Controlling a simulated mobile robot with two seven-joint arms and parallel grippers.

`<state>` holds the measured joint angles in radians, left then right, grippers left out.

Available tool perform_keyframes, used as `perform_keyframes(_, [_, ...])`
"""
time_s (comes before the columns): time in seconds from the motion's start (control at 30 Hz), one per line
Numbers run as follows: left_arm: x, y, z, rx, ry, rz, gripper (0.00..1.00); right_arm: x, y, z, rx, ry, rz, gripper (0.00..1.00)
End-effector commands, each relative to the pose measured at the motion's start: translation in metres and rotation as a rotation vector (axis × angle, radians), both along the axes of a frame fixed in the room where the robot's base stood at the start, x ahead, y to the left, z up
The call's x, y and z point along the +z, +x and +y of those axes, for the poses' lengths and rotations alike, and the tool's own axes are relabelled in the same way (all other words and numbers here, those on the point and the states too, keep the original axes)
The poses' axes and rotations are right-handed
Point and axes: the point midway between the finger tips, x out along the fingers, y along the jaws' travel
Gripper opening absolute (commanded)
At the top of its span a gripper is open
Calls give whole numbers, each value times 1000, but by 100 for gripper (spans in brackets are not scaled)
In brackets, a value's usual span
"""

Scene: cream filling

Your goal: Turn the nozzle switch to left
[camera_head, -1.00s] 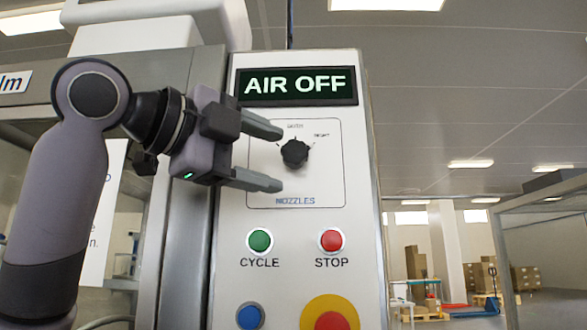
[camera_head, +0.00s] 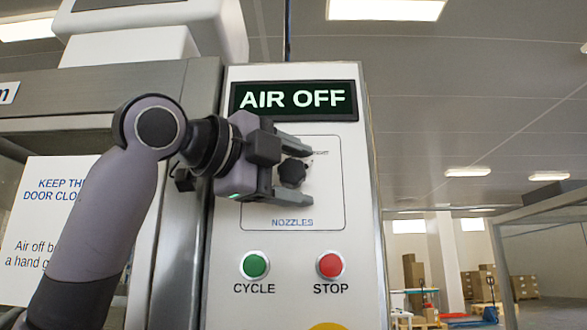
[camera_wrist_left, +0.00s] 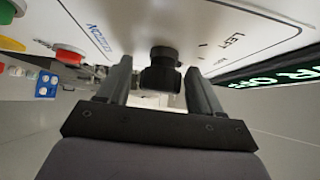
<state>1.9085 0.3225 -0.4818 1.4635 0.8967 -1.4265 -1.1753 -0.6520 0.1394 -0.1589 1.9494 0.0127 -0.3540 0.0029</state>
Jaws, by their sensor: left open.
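The nozzle switch is a black knob (camera_head: 292,173) on the white control panel, inside a thin outlined square labelled NOZZLES. My left gripper (camera_head: 297,172) is open, with one finger above the knob and one below it in the head view. In the left wrist view the knob (camera_wrist_left: 160,72) sits between the two open fingers (camera_wrist_left: 157,88), with gaps at both sides. A LEFT label shows on the panel there. The upper finger hides part of the dial markings in the head view. My right gripper is not in view.
A display (camera_head: 293,100) above the switch reads AIR OFF. A green CYCLE button (camera_head: 254,265) and a red STOP button (camera_head: 330,265) sit below it. A metal machine frame (camera_head: 196,200) stands left of the panel. Free room lies right of the panel.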

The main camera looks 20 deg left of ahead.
Motion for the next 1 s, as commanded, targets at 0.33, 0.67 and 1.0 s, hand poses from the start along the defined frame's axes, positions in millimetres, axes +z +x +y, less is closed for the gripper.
perform_keyframes(0.33, [0,0,0,0,0,1,14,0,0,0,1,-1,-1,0])
perform_keyframes(0.67, [-2,0,0,-1,-57,-16,14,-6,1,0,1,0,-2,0])
perform_keyframes(1.0, [-5,-1,-1,-3,-295,-85,14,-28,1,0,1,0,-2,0])
